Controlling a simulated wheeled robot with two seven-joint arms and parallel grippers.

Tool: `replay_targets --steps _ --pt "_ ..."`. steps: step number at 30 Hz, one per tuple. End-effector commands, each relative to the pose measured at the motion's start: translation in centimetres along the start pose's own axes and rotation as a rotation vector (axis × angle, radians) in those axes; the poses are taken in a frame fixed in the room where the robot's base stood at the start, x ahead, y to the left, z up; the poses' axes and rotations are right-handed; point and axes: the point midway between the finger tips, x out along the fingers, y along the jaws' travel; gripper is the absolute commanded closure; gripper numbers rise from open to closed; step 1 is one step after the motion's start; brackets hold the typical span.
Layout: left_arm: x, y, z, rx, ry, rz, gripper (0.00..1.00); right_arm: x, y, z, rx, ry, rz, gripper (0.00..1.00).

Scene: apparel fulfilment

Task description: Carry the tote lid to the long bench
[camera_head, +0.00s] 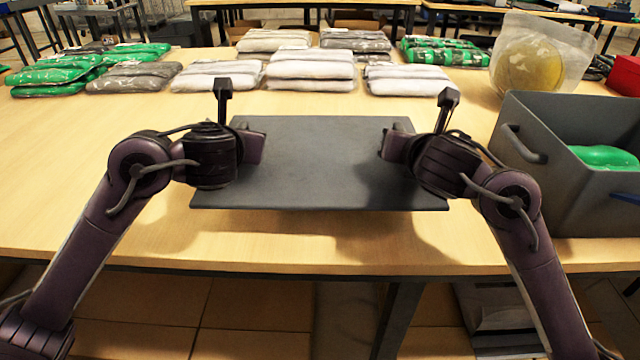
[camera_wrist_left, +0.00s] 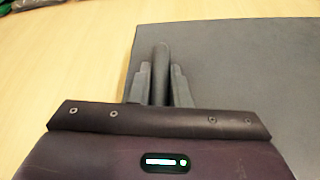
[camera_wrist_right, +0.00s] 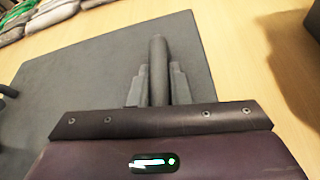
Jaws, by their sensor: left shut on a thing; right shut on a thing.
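The tote lid (camera_head: 320,165) is a flat dark grey panel in the middle of the head view, level over the wooden bench (camera_head: 300,235), with a shadow below its near edge. My left gripper (camera_head: 252,146) is shut on a bar-like handle (camera_wrist_left: 160,75) at the lid's left side. My right gripper (camera_head: 392,146) is shut on a matching handle (camera_wrist_right: 158,72) at its right side. The lid also fills the right of the left wrist view (camera_wrist_left: 240,70) and the left of the right wrist view (camera_wrist_right: 90,75). Whether it touches the bench is hard to tell.
A grey tote (camera_head: 560,170) with a green item (camera_head: 605,156) inside stands close on the right. Bagged white garments (camera_head: 310,70) and green ones (camera_head: 55,75) lie along the back. A clear bag with a yellow round thing (camera_head: 535,65) stands behind the tote.

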Motion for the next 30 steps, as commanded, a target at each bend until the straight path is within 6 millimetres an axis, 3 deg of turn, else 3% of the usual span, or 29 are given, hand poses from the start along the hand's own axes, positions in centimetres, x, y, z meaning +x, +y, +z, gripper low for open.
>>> replay_targets --steps 8,27,28,30 --pt "0.3 -0.2 -0.7 0.000 -0.001 -0.001 1.00 0.3 -0.2 -0.7 0.004 -0.001 -0.001 1.00" --pt "1.9 -1.0 -4.7 0.000 -0.001 0.000 1.00 1.9 -1.1 -4.6 0.004 -0.001 -0.001 1.00" --pt "1.9 -1.0 -4.6 0.000 0.000 0.000 0.83 1.9 -1.1 -4.6 0.004 -0.001 -0.002 0.82" --pt "1.8 -1.0 -4.3 0.000 0.000 0.000 0.73 1.8 -1.0 -4.3 0.003 0.000 -0.002 0.73"
